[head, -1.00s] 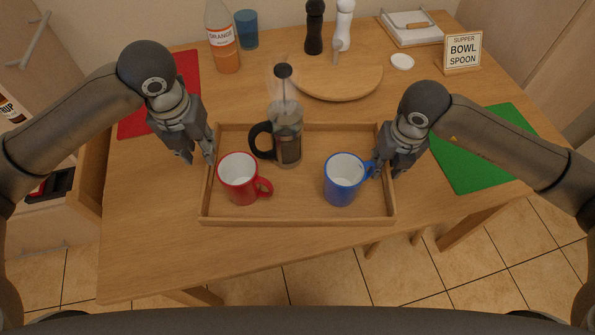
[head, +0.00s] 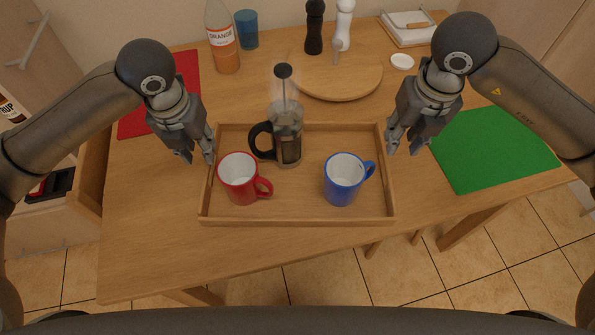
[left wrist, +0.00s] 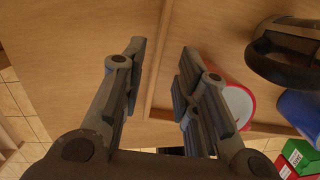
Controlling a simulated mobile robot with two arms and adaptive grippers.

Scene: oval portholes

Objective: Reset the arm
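My left gripper (head: 196,158) is open and empty above the left edge of the wooden tray (head: 300,219). In the left wrist view its fingers (left wrist: 160,85) are spread with bare tabletop and the tray rim between them. My right gripper (head: 403,148) is open and empty, just past the tray's right edge, apart from the blue mug. The red mug (head: 238,180) stands upright in the tray's left part, close to my left gripper in the picture. The blue mug (head: 342,182) stands upright in the right part, handle to the right.
A French press (head: 288,145) stands in the tray behind the mugs. A green mat (head: 495,150) lies at right, a red mat (head: 185,85) at left. An orange bottle (head: 222,45), a blue cup (head: 247,30) and a round board (head: 340,85) are at the back.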

